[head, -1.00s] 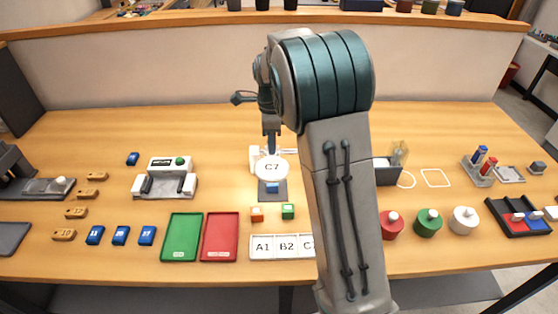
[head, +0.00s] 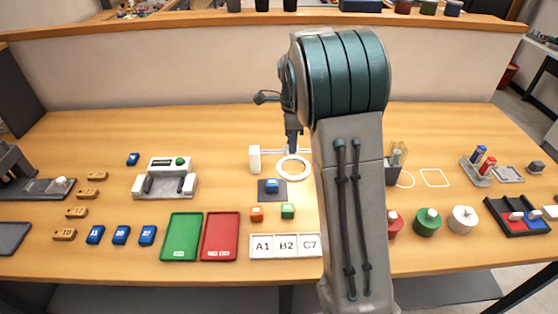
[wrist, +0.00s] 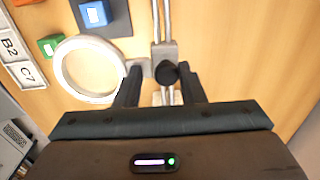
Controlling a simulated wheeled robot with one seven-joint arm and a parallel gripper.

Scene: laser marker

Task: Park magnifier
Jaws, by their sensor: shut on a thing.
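The magnifier (head: 293,167) is a white ring lens on an arm that runs from a white post (head: 254,159). In the head view the ring hangs right of the dark pad (head: 272,191), on which a blue block (head: 271,185) sits. In the wrist view the ring (wrist: 90,70) is at the left, joined to a bracket with a black knob (wrist: 166,72) and two metal rods. My gripper (wrist: 160,88) is shut on the magnifier's bracket. In the head view my gripper (head: 293,145) is above the ring, partly hidden by my arm.
An orange block (head: 257,214) and a green block (head: 288,211) stand in front of the pad, behind the white A1, B2, C7 tray (head: 286,257). Green and red trays (head: 220,237) lie to the left. My arm hides part of the table to the right.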

